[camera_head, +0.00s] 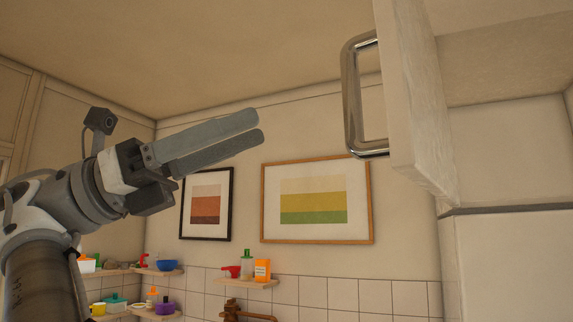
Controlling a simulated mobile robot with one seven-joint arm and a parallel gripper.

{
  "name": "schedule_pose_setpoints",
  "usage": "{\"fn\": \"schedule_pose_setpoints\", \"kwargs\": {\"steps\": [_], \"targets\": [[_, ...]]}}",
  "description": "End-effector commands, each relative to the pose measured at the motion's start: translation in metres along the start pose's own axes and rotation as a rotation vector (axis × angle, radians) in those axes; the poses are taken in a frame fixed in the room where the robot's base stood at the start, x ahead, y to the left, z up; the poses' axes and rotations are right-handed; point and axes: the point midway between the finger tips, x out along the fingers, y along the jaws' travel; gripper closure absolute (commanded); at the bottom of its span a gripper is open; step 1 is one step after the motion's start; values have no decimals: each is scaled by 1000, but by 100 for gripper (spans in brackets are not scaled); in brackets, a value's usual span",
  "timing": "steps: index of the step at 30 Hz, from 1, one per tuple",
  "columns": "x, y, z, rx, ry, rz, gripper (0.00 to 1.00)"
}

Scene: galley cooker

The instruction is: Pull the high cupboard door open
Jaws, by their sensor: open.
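The high cupboard door (418,100) is a white panel at the upper right, seen nearly edge-on. Its shiny metal bar handle (352,95) sticks out from the door's left face. The door stands out from the pale cupboard (505,60) behind it, so it looks at least partly open; how far, I cannot tell. My gripper (260,127) is to the left of the handle and a little lower in the picture, its two grey fingers pointing right. It is open and empty, apart from the handle, with a clear gap between them.
Two framed pictures, one dark-framed (207,204) and one wood-framed (317,200), hang on the back wall. Small shelves (247,283) with bottles and bowls are below. A white surface (515,265) fills the lower right. The space between gripper and handle looks free.

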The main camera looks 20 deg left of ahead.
Motion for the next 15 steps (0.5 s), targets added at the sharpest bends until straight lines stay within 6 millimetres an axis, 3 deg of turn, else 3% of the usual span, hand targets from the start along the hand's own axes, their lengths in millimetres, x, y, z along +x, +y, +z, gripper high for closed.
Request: {"fn": "schedule_pose_setpoints", "kwargs": {"steps": [4,15], "targets": [[-22,0,2,2,-3,1,45],[-45,0,1,1,-1,1,45]]}}
